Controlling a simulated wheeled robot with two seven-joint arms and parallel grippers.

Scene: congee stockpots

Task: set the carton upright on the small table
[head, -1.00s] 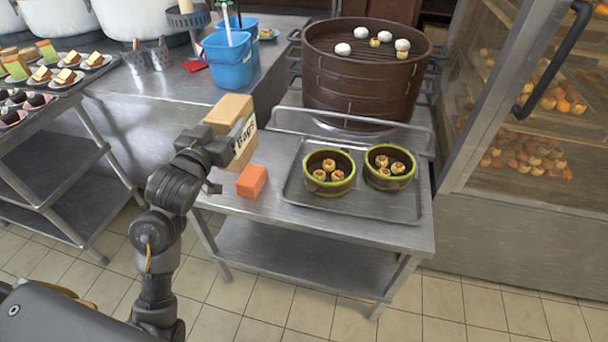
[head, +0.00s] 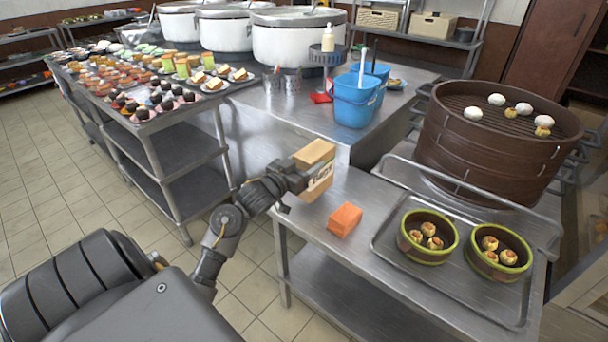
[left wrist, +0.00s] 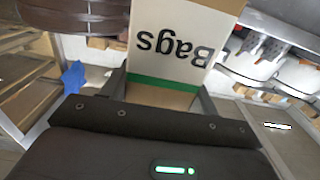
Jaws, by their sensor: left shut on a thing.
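The carton (head: 316,171) is a tan box with a white label reading "Bags". My left gripper (head: 296,182) is shut on it at the left end of the small table (head: 345,262). In the left wrist view the carton (left wrist: 180,50) stands between the two fingers, its label upside down in that picture. From the head view I cannot tell whether the carton's base touches the table top. My right gripper is in neither view.
An orange block (head: 344,220) lies on the small table just right of the carton. A tray (head: 385,245) with two green-rimmed bowls and a big brown steamer (head: 490,150) stand farther right. Blue buckets (head: 356,100) stand on the counter behind. A cake rack (head: 185,150) is at left.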

